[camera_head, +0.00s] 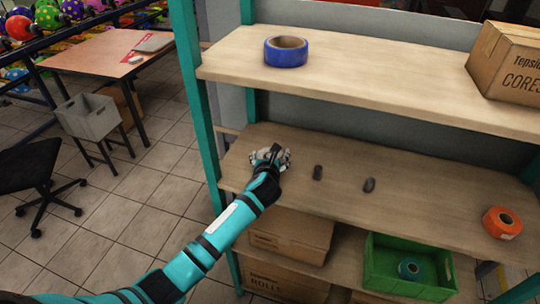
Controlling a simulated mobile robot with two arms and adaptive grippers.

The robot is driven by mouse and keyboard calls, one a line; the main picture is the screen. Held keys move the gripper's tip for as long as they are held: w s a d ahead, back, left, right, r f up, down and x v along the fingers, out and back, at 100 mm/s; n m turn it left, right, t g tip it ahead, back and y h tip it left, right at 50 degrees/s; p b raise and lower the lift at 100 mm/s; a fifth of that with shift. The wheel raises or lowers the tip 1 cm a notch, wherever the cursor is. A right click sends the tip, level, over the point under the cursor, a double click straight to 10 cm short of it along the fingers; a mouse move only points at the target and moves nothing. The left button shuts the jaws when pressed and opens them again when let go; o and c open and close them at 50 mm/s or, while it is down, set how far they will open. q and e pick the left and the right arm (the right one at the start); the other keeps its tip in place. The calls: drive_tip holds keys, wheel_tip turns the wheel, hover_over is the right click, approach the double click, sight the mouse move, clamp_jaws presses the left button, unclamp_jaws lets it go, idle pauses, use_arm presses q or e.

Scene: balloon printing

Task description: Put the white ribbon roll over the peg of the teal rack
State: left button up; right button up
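The teal rack (190,75) has teal posts and wooden shelves. My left gripper (270,157) is at the left part of its middle shelf, seen from behind and above. Pale grey-white shapes show at its fingers; I cannot tell whether these are only fingers or also a white ribbon roll. No white ribbon roll stands out clearly elsewhere. My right gripper is not in view.
A blue roll (286,52) lies on the upper shelf, with a cardboard box (506,62) at its right. An orange roll (502,223) is at the middle shelf's right. Below are cardboard boxes (290,235) and a green crate (407,286) holding a blue-teal roll (409,269).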

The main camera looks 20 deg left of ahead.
use_arm(q)
drive_tip(key=o, duration=1.2)
drive_tip(key=shift+o, duration=0.2)
drive_tip(key=v, duration=1.2)
drive_tip(key=shift+s, duration=0.1)
